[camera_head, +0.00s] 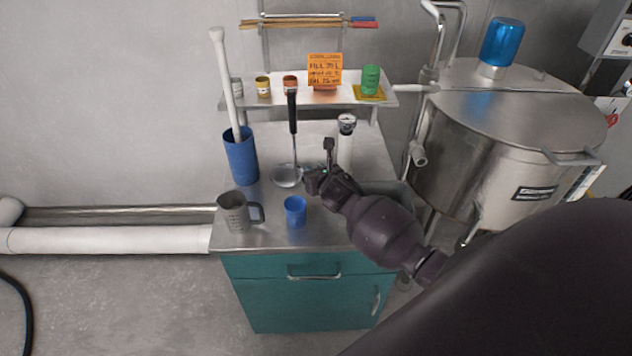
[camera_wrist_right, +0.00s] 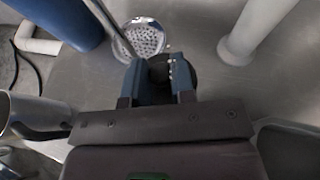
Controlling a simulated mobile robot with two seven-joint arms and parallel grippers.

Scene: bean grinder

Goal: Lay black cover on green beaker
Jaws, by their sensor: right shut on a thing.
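The green beaker (camera_head: 370,79) stands upright on a yellow square on the raised shelf at the back right. My right gripper (camera_head: 322,172) is above the steel counter, in front of and below the shelf, apart from the beaker. In the right wrist view its blue-grey fingers (camera_wrist_right: 161,82) are shut on a small dark piece, which I take to be the black cover (camera_wrist_right: 188,74); the fingers hide much of it. My left gripper is not in view.
A skimmer (camera_head: 286,176), a tall blue container (camera_head: 241,158) with a white rod and a white cylinder (camera_head: 345,150) stand close by. A metal jug (camera_head: 234,212) and a blue cup (camera_head: 295,212) are at the front. An orange sign (camera_head: 324,70) and small jars share the shelf.

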